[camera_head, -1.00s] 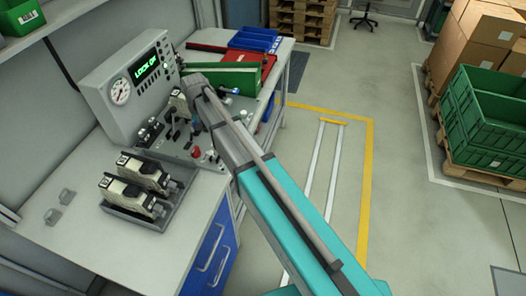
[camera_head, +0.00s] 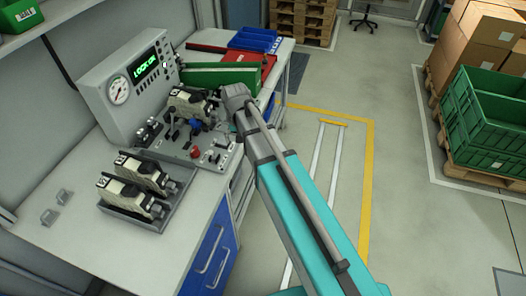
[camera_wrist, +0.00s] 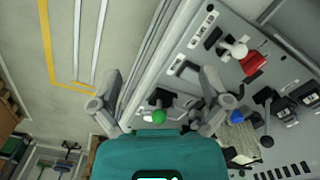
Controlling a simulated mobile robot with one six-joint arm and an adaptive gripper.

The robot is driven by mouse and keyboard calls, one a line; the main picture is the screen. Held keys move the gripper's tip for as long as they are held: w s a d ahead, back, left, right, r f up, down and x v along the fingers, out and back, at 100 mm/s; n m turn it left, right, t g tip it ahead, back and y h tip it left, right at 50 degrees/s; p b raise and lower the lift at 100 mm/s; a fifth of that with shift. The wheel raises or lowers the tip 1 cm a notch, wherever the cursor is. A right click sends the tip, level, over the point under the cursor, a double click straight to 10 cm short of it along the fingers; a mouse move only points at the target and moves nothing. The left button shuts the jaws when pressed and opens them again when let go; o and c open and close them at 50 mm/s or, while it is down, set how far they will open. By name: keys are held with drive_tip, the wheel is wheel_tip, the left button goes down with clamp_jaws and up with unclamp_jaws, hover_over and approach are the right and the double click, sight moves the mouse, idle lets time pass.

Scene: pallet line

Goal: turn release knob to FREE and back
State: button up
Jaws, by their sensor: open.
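A grey control panel (camera_head: 205,158) on the bench carries several levers and knobs. A red knob (camera_head: 195,152) sits at its front and also shows in the wrist view (camera_wrist: 253,66). A blue knob (camera_head: 195,125) sits near the middle and also shows in the wrist view (camera_wrist: 238,118). A green ball (camera_wrist: 158,117) shows low between my fingers in the wrist view. My gripper (camera_wrist: 161,82) is open and empty, over the panel's outer edge. In the head view my wrist hides its fingers.
A console with a green display (camera_head: 146,67) and gauge stands behind the panel; its text is blurred. A pale device (camera_head: 188,103) sits on the panel. A tray (camera_head: 150,218) holds two similar devices. A green case (camera_head: 222,76) lies beyond.

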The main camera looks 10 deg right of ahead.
drive_tip(key=s+d+f+b, duration=0.1)
drive_tip(key=s+d, duration=0.5)
drive_tip(key=d, duration=0.1)
drive_tip(key=shift+d, duration=0.2)
drive_tip(key=shift+f, duration=0.1)
drive_tip(key=s+d, duration=0.6)
drive_tip(key=shift+s, duration=0.3)
idle(1.3)
